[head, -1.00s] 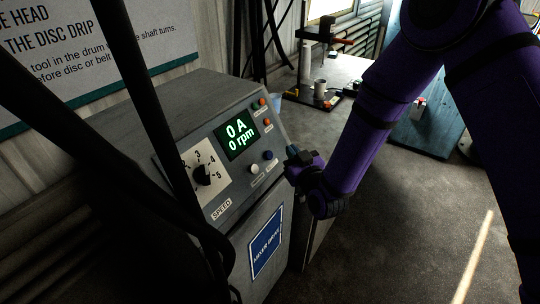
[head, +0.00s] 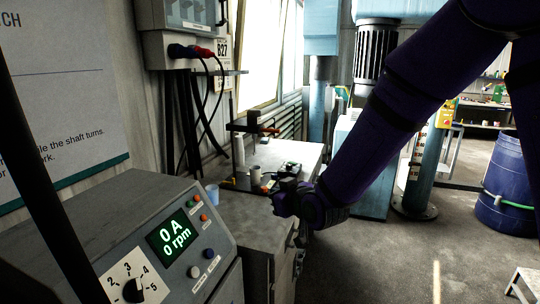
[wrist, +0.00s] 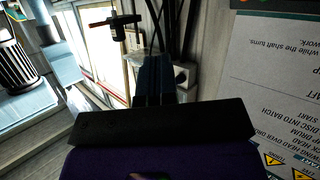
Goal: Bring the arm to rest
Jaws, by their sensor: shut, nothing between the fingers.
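My arm reaches down from the upper right in the head view, raised in the air. My gripper (head: 274,200) is at its end, past the right edge of the drive console and in front of the bench in the picture. It is shut and holds nothing. In the wrist view its dark fingers (wrist: 155,80) show close together, upside down against the wall and window. No object touches the fingers.
The grey console (head: 90,215) stands at lower left; its display (head: 171,237) reads 0 A, 0 rpm. A bench (head: 255,225) with a small stand and cup is behind. A blue drum (head: 507,185) stands at right. Open floor lies at lower right.

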